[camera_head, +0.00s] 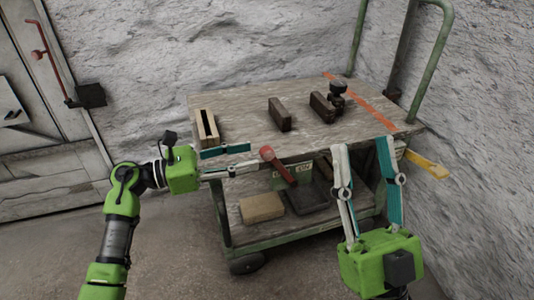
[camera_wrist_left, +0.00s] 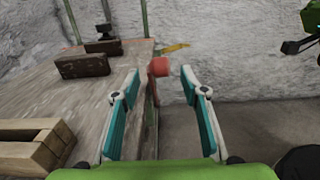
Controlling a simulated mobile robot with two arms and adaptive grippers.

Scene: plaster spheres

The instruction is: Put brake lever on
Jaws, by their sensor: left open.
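A lever with a red grip (camera_head: 278,165) slants at the front edge of the wooden cart (camera_head: 240,106). Its thick upper end is at tabletop height. My left gripper (camera_head: 255,157) is open and level at the cart's front edge, with its fingertips just left of the red end. In the left wrist view the red end (camera_wrist_left: 159,67) appears between the open fingertips (camera_wrist_left: 160,74), a little beyond them; I cannot see contact. My right gripper (camera_head: 362,147) is open and empty, pointing up before the cart's right front. A yellow lever (camera_head: 427,165) sticks out at the cart's right side.
A slotted wooden block (camera_head: 207,128), a dark block (camera_head: 279,114) and another dark block (camera_head: 322,106) beside a black object (camera_head: 338,92) stand on the cart. A tan block (camera_head: 262,207) lies on the lower shelf. Rough walls stand behind and right.

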